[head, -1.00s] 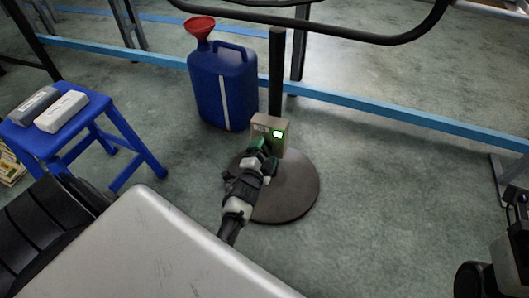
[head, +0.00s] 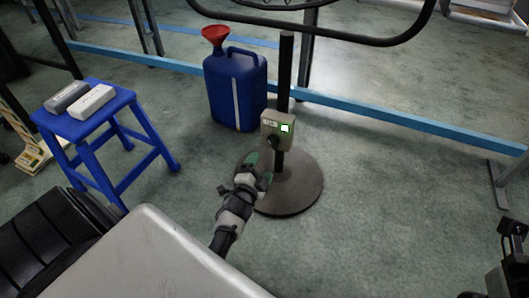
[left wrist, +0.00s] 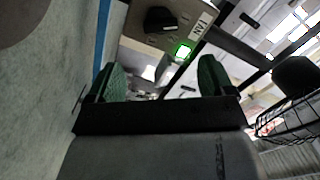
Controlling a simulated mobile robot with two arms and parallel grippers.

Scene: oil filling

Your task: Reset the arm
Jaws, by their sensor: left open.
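My left gripper (head: 256,166) is open and empty in the head view, in front of and below a grey control box (head: 269,124) on a black post. The box has a lit green button (head: 286,128) and a dark knob (head: 273,141). In the left wrist view, the green fingertips of my left gripper (left wrist: 162,76) are spread apart with nothing between them. The box (left wrist: 147,38) and its lit button (left wrist: 183,51) are beyond them, apart from the fingers. Dark parts of my right arm show at the right edge of the head view; its jaws are unclear.
A blue jerrycan (head: 222,92) with a red funnel (head: 215,35) stands behind the post. A blue stool (head: 106,118) at the left carries two blocks. The post's round base (head: 297,190) rests on the floor. Floor to the right is open.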

